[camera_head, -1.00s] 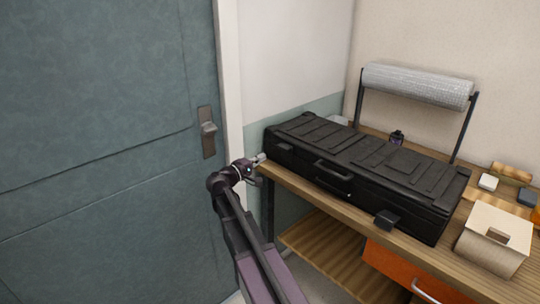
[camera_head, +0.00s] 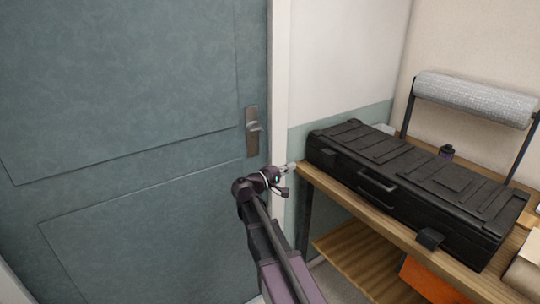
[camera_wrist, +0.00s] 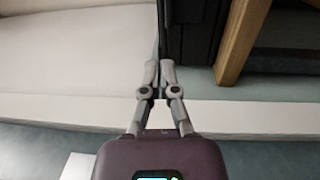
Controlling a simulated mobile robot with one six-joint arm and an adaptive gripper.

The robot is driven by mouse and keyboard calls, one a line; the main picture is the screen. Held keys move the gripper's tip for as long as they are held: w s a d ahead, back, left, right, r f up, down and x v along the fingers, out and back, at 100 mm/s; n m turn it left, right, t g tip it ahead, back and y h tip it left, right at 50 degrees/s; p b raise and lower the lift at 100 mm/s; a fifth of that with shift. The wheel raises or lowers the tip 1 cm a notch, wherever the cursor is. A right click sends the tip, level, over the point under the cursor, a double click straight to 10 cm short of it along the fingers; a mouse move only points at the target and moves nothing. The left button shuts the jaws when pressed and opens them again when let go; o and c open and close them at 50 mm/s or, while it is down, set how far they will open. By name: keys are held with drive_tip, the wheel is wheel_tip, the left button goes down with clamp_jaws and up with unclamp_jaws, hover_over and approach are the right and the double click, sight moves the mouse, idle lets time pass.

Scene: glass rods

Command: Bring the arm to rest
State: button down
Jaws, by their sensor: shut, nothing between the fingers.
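My gripper (camera_head: 290,168) is at the end of my arm, just left of the wooden bench's near left corner in the head view. In the wrist view my gripper (camera_wrist: 161,72) has its two grey fingers together at the tips, with nothing between them. The black case (camera_head: 395,180) lies shut on the bench, to the right of my gripper. I cannot tell from these views how close the fingertips are to the case or the bench edge.
A teal door (camera_head: 130,90) with a metal handle (camera_head: 252,130) is on the left.

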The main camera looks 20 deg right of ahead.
drive_tip(key=s+a+f+m+g+y, duration=0.4)
drive_tip(key=s+f+y, duration=0.5)
drive_tip(key=s+f, duration=0.45)
drive_tip(key=s+a+f+g+y, duration=0.1)
drive_tip(key=s+a+f+y, duration=0.25)
drive_tip(key=a, duration=0.25)
drive_tip(key=s+a+f+y, duration=0.3)
drive_tip(key=s+a+y, duration=0.15)
drive_tip(key=a, duration=0.25)
wheel_tip(320, 180, up, 15)
drive_tip(key=y+p, duration=0.1)
drive_tip(key=p, duration=1.4)
drive_tip(key=shift+w+n, duration=0.35)
drive_tip(key=shift+n, duration=0.05)
